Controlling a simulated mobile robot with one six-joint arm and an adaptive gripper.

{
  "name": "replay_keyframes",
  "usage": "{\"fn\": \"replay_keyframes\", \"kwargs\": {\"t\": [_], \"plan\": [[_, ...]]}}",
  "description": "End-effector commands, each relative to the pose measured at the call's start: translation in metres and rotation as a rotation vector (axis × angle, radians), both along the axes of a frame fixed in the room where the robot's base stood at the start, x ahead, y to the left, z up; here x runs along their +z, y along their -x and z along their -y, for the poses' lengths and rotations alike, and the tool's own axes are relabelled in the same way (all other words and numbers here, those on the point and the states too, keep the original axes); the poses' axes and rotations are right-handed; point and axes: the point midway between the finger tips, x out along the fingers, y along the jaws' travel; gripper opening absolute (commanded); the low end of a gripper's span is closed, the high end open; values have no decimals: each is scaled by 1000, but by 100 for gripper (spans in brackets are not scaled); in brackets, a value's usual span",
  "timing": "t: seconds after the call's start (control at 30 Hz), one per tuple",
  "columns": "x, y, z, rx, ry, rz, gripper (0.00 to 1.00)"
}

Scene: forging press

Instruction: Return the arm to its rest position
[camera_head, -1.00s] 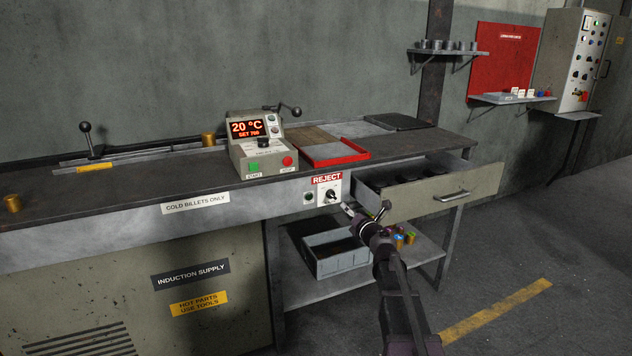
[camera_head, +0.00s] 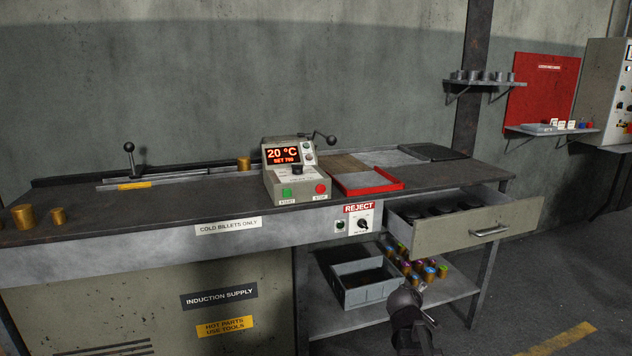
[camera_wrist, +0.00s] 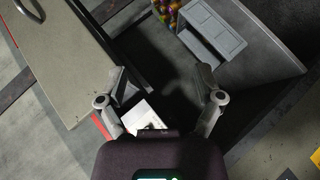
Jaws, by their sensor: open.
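My gripper (camera_wrist: 160,82) is open and empty in the wrist view, its two fingers spread apart. The dark floor and the white REJECT panel (camera_wrist: 143,115) show between and below the fingers. In the head view my arm (camera_head: 408,315) rises from the bottom edge, in front of the lower shelf. The arm's end there is small and the fingers cannot be made out clearly.
The open drawer (camera_head: 480,222) juts out at the right of the bench. A grey bin (camera_head: 362,292) and several coloured-top billets stand on the lower shelf (camera_head: 335,318). The control box (camera_head: 296,185) and a red tray (camera_head: 395,184) sit on the bench. Floor at the right is clear.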

Motion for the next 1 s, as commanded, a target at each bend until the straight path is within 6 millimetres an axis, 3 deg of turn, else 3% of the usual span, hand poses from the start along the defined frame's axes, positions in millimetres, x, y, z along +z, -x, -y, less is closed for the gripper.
{"fn": "replay_keyframes", "kwargs": {"t": [0.2,0.43,0.8,0.97,1.0], "plan": [[-44,63,-23,-197,-294,-176,85],[-77,129,-62,-371,-550,-392,85],[-91,192,-104,-510,-742,-623,85],[-91,214,-117,-550,-794,-708,85],[-83,211,-116,-548,-792,-702,85]]}}
